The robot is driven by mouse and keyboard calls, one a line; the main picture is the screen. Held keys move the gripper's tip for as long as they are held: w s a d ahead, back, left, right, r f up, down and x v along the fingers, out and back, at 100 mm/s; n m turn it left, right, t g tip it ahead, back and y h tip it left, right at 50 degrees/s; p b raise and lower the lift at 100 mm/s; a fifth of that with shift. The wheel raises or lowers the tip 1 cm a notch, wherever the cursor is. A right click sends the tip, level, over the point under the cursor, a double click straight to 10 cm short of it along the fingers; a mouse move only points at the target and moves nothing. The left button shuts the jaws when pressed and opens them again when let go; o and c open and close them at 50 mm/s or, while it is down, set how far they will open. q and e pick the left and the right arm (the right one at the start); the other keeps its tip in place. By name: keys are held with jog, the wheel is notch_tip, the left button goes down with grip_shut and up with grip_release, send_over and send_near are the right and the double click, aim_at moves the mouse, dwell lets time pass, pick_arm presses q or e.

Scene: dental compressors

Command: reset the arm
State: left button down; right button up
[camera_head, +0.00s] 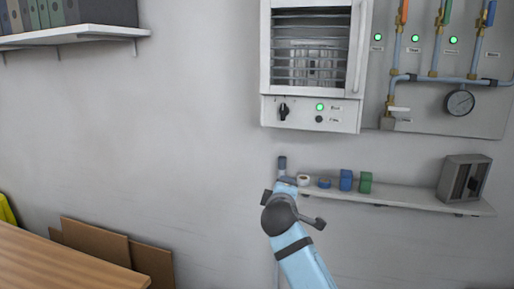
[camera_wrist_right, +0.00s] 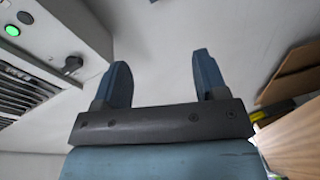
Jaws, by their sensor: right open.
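My right arm (camera_head: 307,266), light blue with dark bands and a dark joint, reaches up from the bottom of the head view in front of the grey wall. Its upper end is near the left end of the wall shelf; I cannot tell whether they touch. In the right wrist view my right gripper (camera_wrist_right: 161,60) has its two blue-grey fingers spread apart, with nothing between them. The gripper is hard to make out in the head view. My left gripper is not in view.
A white cabinet (camera_head: 312,112) with a knob and green light hangs on the wall. Beside it are pipes and a gauge (camera_head: 459,103). A wooden table (camera_head: 60,262) and cardboard (camera_head: 95,243) are lower left.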

jog(key=s+d+f+m+g+y, duration=0.1)
jog(key=s+d+f, duration=0.1)
jog(key=s+f, duration=0.5)
jog(key=s+d+f+m+g+y, duration=0.1)
jog(key=s+d+f+m, duration=0.15)
jog(key=f, duration=0.85)
jog(key=s+d+f+m+g+y, duration=0.1)
jog(key=s+d+f+y, duration=0.1)
jog(key=s+f, duration=0.6)
jog(key=s+d+f+m, duration=0.2)
jog(key=s+f, duration=0.2)
jog(key=s, duration=0.4)
jog(key=s+d+f+m+g+y, duration=0.1)
jog(key=s+d+f+m, duration=0.1)
jog(key=s+f, duration=0.3)
jog(key=s+d+f+m, duration=0.2)
jog(key=s+f, duration=0.3)
jog(key=s, duration=0.6)
jog(key=shift+s+d+f+g, duration=0.15)
jog(key=shift+d+g, duration=0.15)
